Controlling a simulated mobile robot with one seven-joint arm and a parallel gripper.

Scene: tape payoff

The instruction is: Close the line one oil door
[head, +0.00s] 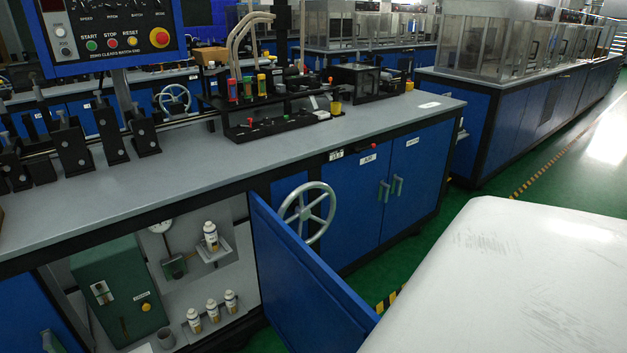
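A blue cabinet door (305,285) stands swung open below the grey worktop, hinged at its left edge as seen here and reaching out towards me. The open bay (190,265) to its left shows white bottles (211,237) on a small shelf and on the floor, and a green box (117,285) with an orange knob. I cannot read a label naming the oil door. My gripper is not in view.
A grey handwheel (307,213) sticks out just behind the open door. Closed blue doors (402,175) lie to the right. A large white surface (500,285) fills the lower right, close to the door's free end. Green floor (425,235) shows between.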

